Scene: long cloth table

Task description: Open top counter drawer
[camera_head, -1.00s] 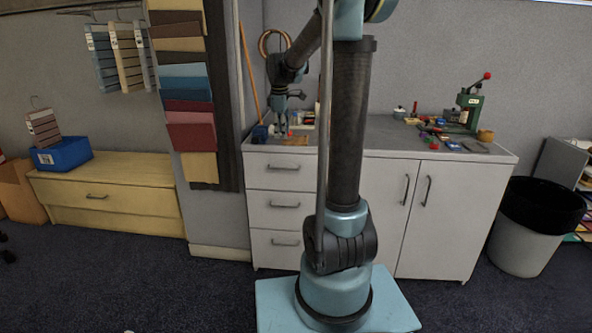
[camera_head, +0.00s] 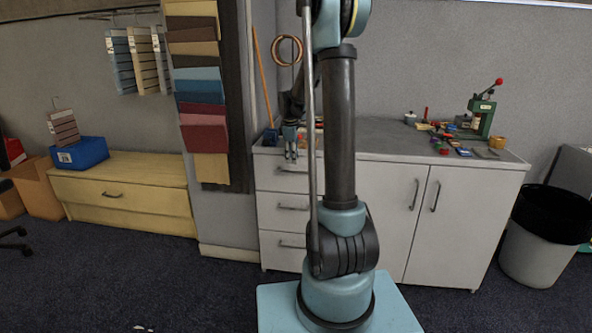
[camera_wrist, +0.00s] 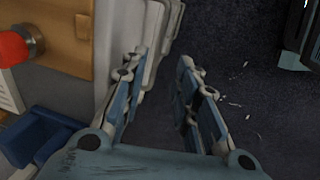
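The white counter (camera_head: 465,212) has a column of drawers on its left side. The top drawer (camera_head: 268,180) looks shut, and its handle is partly hidden behind my gripper (camera_head: 291,154). My gripper hangs fingers-down in front of the counter's top edge, at the top drawer. In the wrist view my gripper (camera_wrist: 160,75) is open, with dark floor showing between its fingers. The left finger is close to the pale drawer fronts. Grey handle-like shapes (camera_wrist: 168,35) show beside it; I cannot tell whether the finger touches one.
Two lower drawers with handles (camera_head: 292,208) sit below. Two cupboard doors are on the right. Small tools and a green press (camera_head: 481,115) stand on the countertop. A black-topped bin (camera_head: 535,240) is at right, a yellow cabinet (camera_head: 125,195) at left.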

